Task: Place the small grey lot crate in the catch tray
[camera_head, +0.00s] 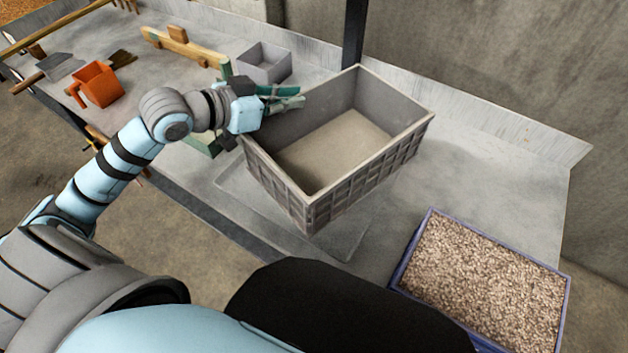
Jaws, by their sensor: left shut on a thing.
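The grey lot crate (370,167) is an open, empty box with ribbed outer walls and a pale floor. It is upright in the middle of the head view. My left gripper (291,98) is shut on its rear left rim, with the green-grey fingers at the wall. A low, flat grey tray (230,192), which looks like the catch tray, lies on the bench under the crate. The crate covers much of it, and I cannot tell whether the crate touches it or is slightly above. My right gripper is not in view.
A blue crate of grain (485,290) stands at the lower right. A smaller grey box (264,62) is behind my left gripper. An orange scoop (98,84) and a wooden tool (185,45) lie at the upper left. The bench (490,150) is clear right of the crate.

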